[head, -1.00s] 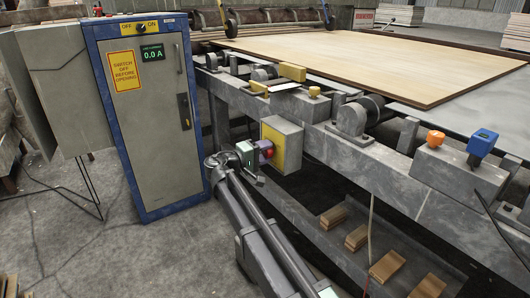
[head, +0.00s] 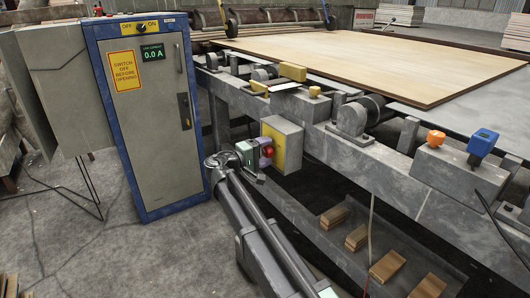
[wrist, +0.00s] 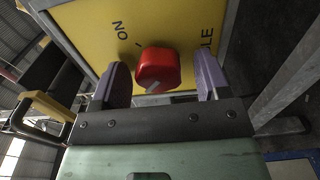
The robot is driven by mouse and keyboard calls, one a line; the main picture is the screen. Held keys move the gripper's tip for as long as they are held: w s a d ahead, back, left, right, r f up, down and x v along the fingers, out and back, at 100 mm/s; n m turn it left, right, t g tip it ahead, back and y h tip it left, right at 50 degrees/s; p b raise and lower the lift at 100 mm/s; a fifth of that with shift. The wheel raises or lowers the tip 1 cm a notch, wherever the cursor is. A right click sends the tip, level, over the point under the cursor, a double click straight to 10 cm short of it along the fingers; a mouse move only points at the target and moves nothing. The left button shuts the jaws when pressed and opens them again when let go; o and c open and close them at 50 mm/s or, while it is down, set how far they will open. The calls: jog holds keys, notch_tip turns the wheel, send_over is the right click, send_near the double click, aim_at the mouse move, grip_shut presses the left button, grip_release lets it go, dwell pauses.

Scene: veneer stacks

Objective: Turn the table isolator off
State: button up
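The table isolator is a grey box with a yellow face (head: 293,151) on the side of the table frame. Its red knob (wrist: 156,68) sticks out from the yellow face (wrist: 88,27). A grey mark shows on the knob's lower part in the wrist view. "ON" is printed left of the knob, and a word ending in "LE" is partly hidden on the right. My gripper (wrist: 163,82) is open, with one purple finger on each side of the knob and a visible gap to each. In the head view my gripper (head: 265,152) is right at the isolator.
A blue-framed cabinet (head: 155,130) with an OFF/ON switch and a display reading 0.0 A stands left of my arm. A veneer sheet (head: 370,55) lies on the table (head: 340,155). Orange and blue controls (head: 482,142) sit at right.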

jog(key=v, duration=1)
jog(key=shift+s+a, duration=0.3)
jog(key=shift+f, duration=0.1)
